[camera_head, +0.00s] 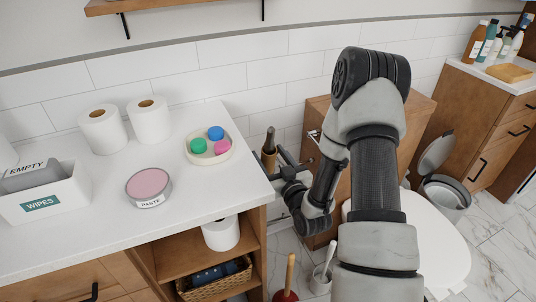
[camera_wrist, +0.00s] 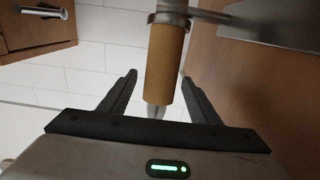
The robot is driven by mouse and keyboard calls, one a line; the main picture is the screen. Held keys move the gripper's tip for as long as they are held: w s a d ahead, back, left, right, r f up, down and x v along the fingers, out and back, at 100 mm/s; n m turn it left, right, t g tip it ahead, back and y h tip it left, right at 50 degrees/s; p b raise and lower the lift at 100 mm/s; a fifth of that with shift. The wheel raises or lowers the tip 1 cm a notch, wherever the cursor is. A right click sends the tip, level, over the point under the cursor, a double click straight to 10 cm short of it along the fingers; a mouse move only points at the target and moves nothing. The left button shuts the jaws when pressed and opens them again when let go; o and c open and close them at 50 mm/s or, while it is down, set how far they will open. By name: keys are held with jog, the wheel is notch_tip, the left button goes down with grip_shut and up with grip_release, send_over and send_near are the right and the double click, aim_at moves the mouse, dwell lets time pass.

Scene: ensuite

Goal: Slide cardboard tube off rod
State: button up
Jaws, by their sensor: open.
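The brown cardboard tube (camera_wrist: 165,62) sits around a metal rod, whose silvery end (camera_wrist: 154,111) shows past the tube's lower end in the wrist view. A round metal collar (camera_wrist: 169,18) and a bracket stand at its other end. My gripper (camera_wrist: 160,80) is open, with one dark finger on each side of the tube and visible gaps between. In the head view the tube (camera_head: 268,160) shows small beyond the counter's right edge, with my gripper (camera_head: 281,160) beside it, partly hidden by my wrist.
The white counter (camera_head: 100,235) holds two paper rolls (camera_head: 149,119), a tray (camera_head: 226,153) of coloured items, a paste tin (camera_head: 149,187) and a wipes box (camera_head: 45,196). The toilet (camera_head: 430,235) and an open bin (camera_head: 446,192) stand right. A plunger (camera_head: 288,280) stands below.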

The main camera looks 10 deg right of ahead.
jog(key=shift+w+a, duration=0.15)
jog(key=shift+w, duration=0.5)
jog(key=c, duration=1.1)
jog(key=s+r+p, duration=0.2)
jog(key=r+p, duration=0.4)
jog(key=r, duration=0.5)
jog(key=s+d+r+p, duration=0.1)
jog(key=s+r+p, duration=0.2)
jog(key=r+p, duration=0.3)
jog(key=shift+r, duration=2.7)
jog(key=shift+w+r+p, duration=0.1)
jog(key=shift+p, duration=0.2)
